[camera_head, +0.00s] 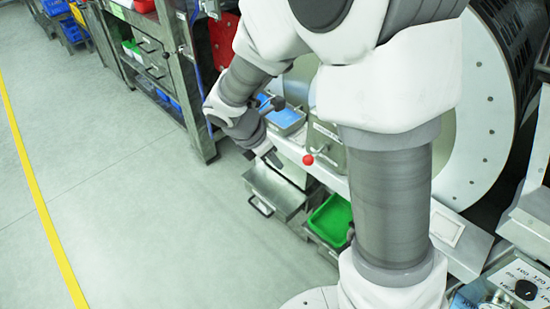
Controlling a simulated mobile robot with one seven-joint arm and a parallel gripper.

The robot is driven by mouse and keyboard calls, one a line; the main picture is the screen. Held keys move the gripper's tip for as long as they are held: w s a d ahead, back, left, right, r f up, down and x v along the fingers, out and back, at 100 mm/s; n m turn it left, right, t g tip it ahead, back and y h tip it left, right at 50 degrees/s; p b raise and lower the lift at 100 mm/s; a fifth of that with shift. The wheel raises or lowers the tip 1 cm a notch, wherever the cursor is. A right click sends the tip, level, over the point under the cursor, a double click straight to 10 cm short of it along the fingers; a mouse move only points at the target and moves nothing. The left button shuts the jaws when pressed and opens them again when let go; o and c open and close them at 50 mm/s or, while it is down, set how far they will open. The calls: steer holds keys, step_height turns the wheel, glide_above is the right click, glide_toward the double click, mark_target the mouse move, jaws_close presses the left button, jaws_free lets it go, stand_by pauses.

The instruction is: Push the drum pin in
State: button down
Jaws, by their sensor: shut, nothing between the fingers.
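The drum (484,110) stands at the right, with a large pale round flange and a dark slotted body; my arm covers much of its left side. A red ball knob (308,159) sticks out at the front of the machine, left of my arm. I cannot tell for sure whether it is the drum pin's end, and no other pin shows clearly. My gripper (274,160) is small in view, pointing down and right, left of the red knob and apart from it in the picture. Its fingers are shut and empty.
A metal drawer box with a handle (275,191) lies below my gripper. A green bin (330,220) stands right of it. A blue-topped box (284,120) and a grey-green canister (327,142) are close to my wrist. The floor (130,200) at left is clear.

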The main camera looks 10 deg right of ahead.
mark_target(310, 159)
steer(key=w+d+f+b, duration=0.2)
steer(key=d+f, duration=0.2)
steer(key=d, duration=0.2)
steer(key=shift+w+f, duration=0.3)
steer(key=shift+w, duration=0.1)
steer(key=w+d, duration=0.1)
steer(key=w+d+p, duration=0.1)
steer(key=d, duration=0.1)
steer(key=shift+w+d+p, duration=0.2)
steer(key=shift+w+p, duration=0.05)
steer(key=shift+p, duration=0.05)
steer(key=shift+a, duration=0.1)
